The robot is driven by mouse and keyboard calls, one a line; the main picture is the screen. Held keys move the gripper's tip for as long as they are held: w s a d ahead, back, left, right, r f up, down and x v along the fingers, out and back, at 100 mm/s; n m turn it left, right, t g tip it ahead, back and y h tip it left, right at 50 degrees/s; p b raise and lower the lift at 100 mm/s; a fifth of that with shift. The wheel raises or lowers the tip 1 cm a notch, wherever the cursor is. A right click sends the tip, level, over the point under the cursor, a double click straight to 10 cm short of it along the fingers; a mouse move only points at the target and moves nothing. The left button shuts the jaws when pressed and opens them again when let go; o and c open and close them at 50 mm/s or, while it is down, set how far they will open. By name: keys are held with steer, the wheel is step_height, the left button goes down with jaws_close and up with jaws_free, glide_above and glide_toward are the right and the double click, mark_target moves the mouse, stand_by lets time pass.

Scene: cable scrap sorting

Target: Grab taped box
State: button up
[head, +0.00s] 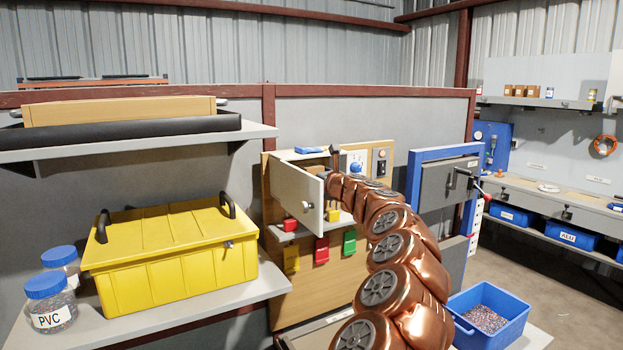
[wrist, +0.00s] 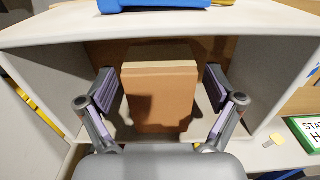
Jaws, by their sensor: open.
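The box (wrist: 160,100) is a brown cardboard block inside a light grey compartment (wrist: 50,45), in the middle of the wrist view. I cannot clearly make out tape on it. My gripper (wrist: 160,86) is open, with one finger at the left of the box and the other at the right.
The compartment's side walls stand close outside my fingers. A blue item (head: 308,150) lies on the cabinet top. Red, yellow and green tags (head: 321,249) hang below. A yellow lidded bin (head: 175,275) stands left, a blue bin of granules (head: 492,312) lower right.

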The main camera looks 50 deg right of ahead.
steer(key=c, duration=1.5)
